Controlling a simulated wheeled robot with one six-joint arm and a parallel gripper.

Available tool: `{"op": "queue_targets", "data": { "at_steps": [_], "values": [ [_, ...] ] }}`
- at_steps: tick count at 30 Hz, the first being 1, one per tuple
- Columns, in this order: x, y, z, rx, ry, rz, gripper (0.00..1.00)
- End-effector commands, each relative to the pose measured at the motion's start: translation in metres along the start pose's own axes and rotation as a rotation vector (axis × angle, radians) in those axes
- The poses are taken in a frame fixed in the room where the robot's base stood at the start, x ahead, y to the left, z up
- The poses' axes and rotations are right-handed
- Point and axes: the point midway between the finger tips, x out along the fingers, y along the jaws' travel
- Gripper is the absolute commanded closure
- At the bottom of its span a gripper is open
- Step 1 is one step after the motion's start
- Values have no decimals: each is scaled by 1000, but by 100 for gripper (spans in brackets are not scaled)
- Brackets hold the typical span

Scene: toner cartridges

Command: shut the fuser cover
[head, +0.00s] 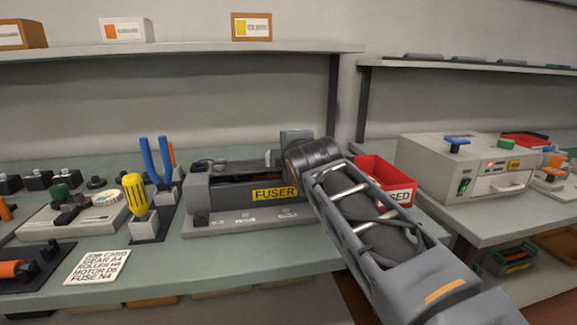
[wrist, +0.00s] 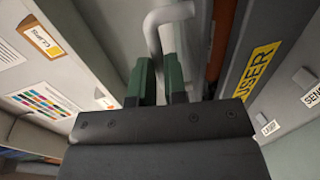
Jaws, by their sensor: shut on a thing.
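The fuser unit (head: 235,196) is a dark grey block with a yellow FUSER label, on a grey base on the bench. The label also shows on the unit in the wrist view (wrist: 260,66). A grey upright panel (head: 296,137), which looks like the raised cover, stands at the unit's right end, partly behind my arm. In the wrist view my gripper (wrist: 161,82) has its green-padded fingers shut on a light grey bent handle (wrist: 157,30). My arm hides the gripper in the head view. Whether the handle joins the panel is not clear.
A red bin (head: 385,175) stands right of my arm. Pliers with blue handles (head: 156,157) and a yellow-handled screwdriver (head: 134,193) stand left of the unit. A grey machine (head: 425,160) is on the right bench. A shelf with boxes runs above.

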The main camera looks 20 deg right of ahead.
Motion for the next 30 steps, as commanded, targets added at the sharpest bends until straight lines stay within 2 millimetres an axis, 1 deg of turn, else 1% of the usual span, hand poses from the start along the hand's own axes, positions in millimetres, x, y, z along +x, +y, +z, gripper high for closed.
{"op": "queue_targets", "data": {
  "at_steps": [1,9,19,29,30],
  "values": [
    [1,-9,0,-8,-1,-3,100],
    [-2,-21,0,-9,-3,-9,100],
    [-2,-29,1,-8,-4,-19,100],
    [-1,-30,0,-8,-4,-22,100],
    [-1,-30,0,-8,-4,-22,86]
  ]
}}
